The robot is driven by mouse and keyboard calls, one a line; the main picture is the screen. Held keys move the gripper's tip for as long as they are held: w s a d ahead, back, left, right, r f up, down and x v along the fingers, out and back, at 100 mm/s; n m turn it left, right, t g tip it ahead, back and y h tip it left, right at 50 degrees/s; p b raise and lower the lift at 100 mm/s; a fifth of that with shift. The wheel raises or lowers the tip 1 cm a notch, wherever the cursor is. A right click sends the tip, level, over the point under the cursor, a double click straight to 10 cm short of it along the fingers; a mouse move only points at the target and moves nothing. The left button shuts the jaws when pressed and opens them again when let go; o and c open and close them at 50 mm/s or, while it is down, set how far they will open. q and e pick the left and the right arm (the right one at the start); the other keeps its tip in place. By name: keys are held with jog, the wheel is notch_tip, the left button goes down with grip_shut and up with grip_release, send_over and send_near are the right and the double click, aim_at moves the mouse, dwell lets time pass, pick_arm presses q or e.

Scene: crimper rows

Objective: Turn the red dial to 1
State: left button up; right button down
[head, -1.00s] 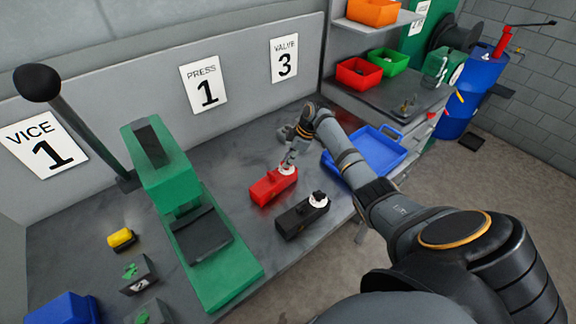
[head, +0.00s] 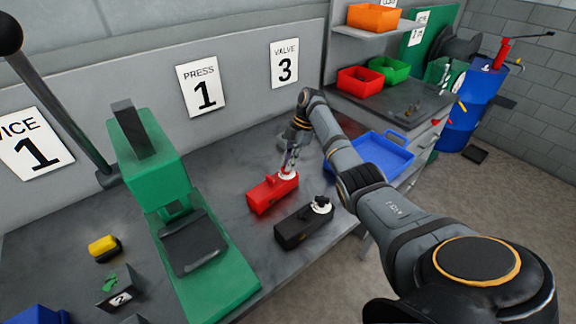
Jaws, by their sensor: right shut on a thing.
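The red dial box (head: 268,195) sits on the grey bench, right of the green press. Its white dial (head: 288,175) is on top at the right end. My right gripper (head: 290,168) points down over it, with its fingertips closed at the dial and hiding part of it. The dial's marks are too small to read. My left gripper is not in view.
A black box (head: 301,226) with a white dial stands close in front of the red one. The green press (head: 160,190) is to the left. A blue tray (head: 388,157) lies to the right at the bench edge. Red (head: 360,80) and green (head: 390,70) bins stand behind.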

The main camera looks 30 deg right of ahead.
dwell(0.4)
jog(key=c, duration=1.4)
grip_release()
jog(key=shift+d+r, duration=0.2)
jog(key=shift+r, duration=0.25)
jog(key=v, duration=0.6)
jog(key=shift+d+r, duration=0.2)
jog(key=shift+r, duration=0.05)
